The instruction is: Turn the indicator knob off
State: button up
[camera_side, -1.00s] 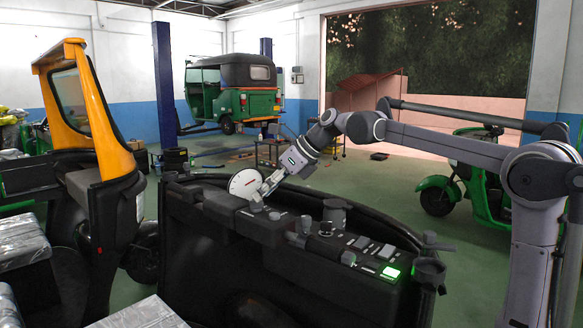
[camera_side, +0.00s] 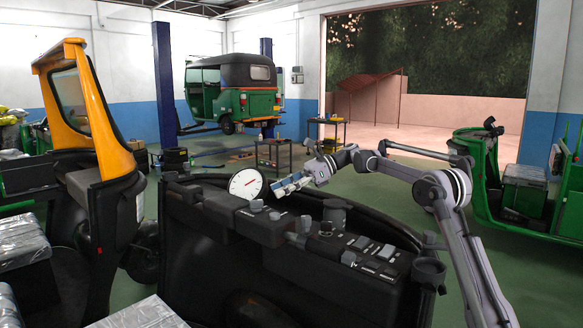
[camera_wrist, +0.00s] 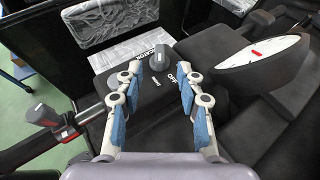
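A dark round knob (camera_wrist: 160,58) sits on the dashboard in the wrist view, with small white lettering beside it. In the side view, a small dark knob (camera_side: 256,205) stands on the dashboard (camera_side: 222,208) by the white gauge, with another knob (camera_side: 275,215) nearby. My gripper (camera_side: 281,189) is above and to the right of these knobs, apart from them. In the wrist view my gripper (camera_wrist: 159,76) has its two blue-padded fingers spread and nothing between them.
The white-faced gauge (camera_side: 247,183) stands just left of my gripper and also shows in the wrist view (camera_wrist: 262,52). Switches (camera_side: 372,247) and a dark cylinder (camera_side: 335,212) rise from the dashboard to the right. A handlebar grip (camera_wrist: 43,117) is at the left in the wrist view.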

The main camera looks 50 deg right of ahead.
aim_at(256, 205)
jog(key=x, duration=0.8)
jog(key=shift+w+a+f, duration=0.15)
grip_shut()
